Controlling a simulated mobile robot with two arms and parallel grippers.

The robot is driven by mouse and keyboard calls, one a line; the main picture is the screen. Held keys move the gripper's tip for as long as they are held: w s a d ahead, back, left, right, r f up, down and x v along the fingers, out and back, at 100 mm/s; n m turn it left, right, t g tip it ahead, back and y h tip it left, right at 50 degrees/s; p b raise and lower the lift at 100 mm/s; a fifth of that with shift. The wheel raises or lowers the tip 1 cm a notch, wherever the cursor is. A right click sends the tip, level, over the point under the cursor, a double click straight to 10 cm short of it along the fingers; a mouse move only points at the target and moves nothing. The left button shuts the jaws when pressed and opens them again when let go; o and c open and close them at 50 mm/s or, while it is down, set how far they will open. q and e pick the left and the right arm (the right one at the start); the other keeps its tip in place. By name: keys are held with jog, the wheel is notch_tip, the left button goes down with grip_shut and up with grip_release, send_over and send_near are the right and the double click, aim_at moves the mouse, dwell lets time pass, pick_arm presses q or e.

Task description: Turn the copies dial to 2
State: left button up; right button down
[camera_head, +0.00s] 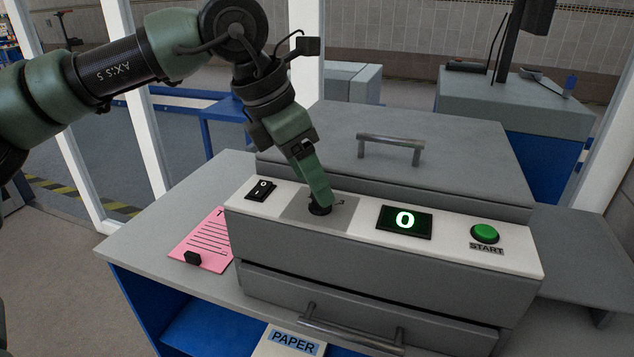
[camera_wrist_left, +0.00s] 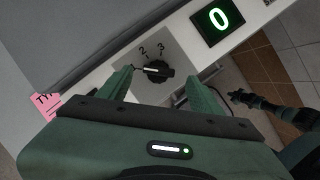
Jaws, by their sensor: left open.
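The copies dial (camera_head: 319,209) is a black round knob on a grey patch of the copier's white panel. In the left wrist view the dial (camera_wrist_left: 156,76) shows a white pointer line aimed left, below the printed 2 and 3; other marks are hidden. My left gripper (camera_head: 321,198) is over the dial, its open fingers on either side of the knob; whether they touch it I cannot tell. The display (camera_head: 404,221) reads 0. My right arm shows at the right of the left wrist view, with its dark gripper (camera_wrist_left: 243,97) too small to read.
A black rocker switch (camera_head: 261,190) is left of the dial, and a green START button (camera_head: 485,233) is at the right. The grey lid (camera_head: 400,180) with a handle rises behind. A pink sheet (camera_head: 207,243) lies on the table; a PAPER pack (camera_head: 290,343) is below.

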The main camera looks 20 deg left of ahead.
aim_at(316, 209)
pick_arm(q)
jog(key=shift+x, duration=1.6)
jog(key=shift+w, duration=0.1)
jog(key=c, duration=1.4)
pick_arm(e)
jog(key=shift+w+a+r, duration=0.2)
jog(key=shift+w+r, duration=0.1)
jog(key=shift+w, duration=0.45)
